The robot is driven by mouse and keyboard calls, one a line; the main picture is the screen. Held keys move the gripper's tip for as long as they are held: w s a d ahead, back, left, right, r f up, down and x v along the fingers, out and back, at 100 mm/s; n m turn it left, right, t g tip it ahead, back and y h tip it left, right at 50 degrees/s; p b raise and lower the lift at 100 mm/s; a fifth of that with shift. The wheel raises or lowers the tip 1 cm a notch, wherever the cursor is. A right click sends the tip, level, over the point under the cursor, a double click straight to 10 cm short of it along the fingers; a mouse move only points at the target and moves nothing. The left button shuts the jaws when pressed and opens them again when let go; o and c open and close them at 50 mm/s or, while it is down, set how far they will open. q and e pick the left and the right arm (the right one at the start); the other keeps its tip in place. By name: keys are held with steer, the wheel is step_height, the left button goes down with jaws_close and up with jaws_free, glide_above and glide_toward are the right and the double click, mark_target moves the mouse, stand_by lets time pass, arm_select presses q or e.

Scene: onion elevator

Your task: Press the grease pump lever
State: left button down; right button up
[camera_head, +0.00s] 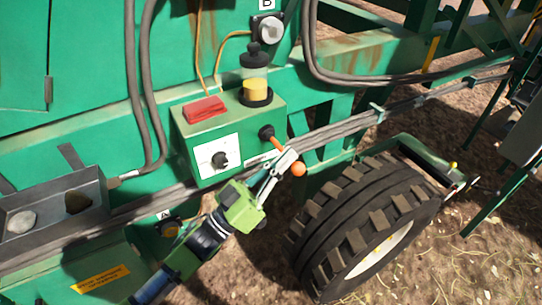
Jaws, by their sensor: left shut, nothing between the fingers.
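The grease pump is a green box (240,128) with a clear grease reservoir (256,84) holding yellow grease on top. Its lever is an orange rod with a round orange knob (299,169), coming from a black pivot (266,132) on the box's right side. My left gripper (289,156) is shut and empty, with its fingertips at the lever beside the knob. The fingers overlap part of the rod, and I cannot tell whether they touch it. My right gripper is not in view.
A red cover (204,109) and a white dial plate (217,157) are on the box. A large tyre (365,225) stands close to the right of my gripper. Hoses (340,130) run behind the lever. A grey tray (55,210) is at the left.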

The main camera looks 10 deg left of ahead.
arm_select(q)
steer(key=shift+s+d+f, duration=0.1)
steer(key=shift+d+f, duration=0.15)
steer(key=shift+f, duration=0.75)
step_height(320, 180, down, 8)
steer(key=m+g+h+b, duration=0.4)
steer(key=m+g+b, duration=0.2)
steer(key=m+b, duration=0.4)
steer(key=shift+w+a+m+b, duration=0.3)
steer(key=shift+w+a+b, duration=0.05)
steer(key=shift+b, duration=0.6)
steer(key=shift+f, duration=0.1)
